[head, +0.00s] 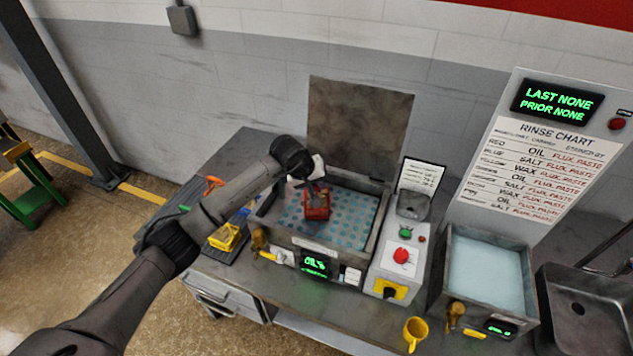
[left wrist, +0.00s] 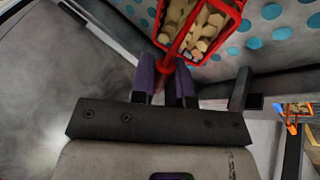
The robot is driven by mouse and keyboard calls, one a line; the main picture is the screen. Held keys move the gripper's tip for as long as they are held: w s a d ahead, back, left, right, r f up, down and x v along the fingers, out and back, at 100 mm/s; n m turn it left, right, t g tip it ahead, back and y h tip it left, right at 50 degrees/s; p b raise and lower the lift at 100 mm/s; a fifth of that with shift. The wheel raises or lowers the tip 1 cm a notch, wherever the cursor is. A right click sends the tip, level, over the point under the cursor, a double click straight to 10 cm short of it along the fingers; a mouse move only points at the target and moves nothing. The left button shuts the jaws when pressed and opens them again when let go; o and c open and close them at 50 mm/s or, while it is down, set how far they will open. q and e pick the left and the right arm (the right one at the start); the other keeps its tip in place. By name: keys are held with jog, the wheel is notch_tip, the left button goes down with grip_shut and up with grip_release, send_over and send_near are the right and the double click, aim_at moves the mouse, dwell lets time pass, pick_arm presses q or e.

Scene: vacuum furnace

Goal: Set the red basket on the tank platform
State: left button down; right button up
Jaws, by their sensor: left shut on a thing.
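The red basket (head: 317,206) is over the tank platform (head: 350,232), a light blue plate with teal dots inside the tank at the middle of the bench. My left gripper (head: 316,184) is shut on the basket's red handle from above. In the left wrist view, the gripper's fingers (left wrist: 174,80) close on the handle, and the basket (left wrist: 203,28) holds several tan hexagonal pieces. The dotted platform (left wrist: 268,42) shows beside and behind the basket there. I cannot tell whether the basket's base touches the platform. My right gripper is not in view.
A raised brown panel (head: 358,128) stands behind the tank. A yellow basket (head: 224,238) sits on a dark mat at left. A control box (head: 400,262) with a red button, a second tank (head: 487,272), a sink (head: 583,305) and a yellow mug (head: 415,331) are at right.

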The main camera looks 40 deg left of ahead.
pick_arm(q)
jog(key=shift+f, duration=0.1)
jog(key=c, duration=1.1)
grip_release()
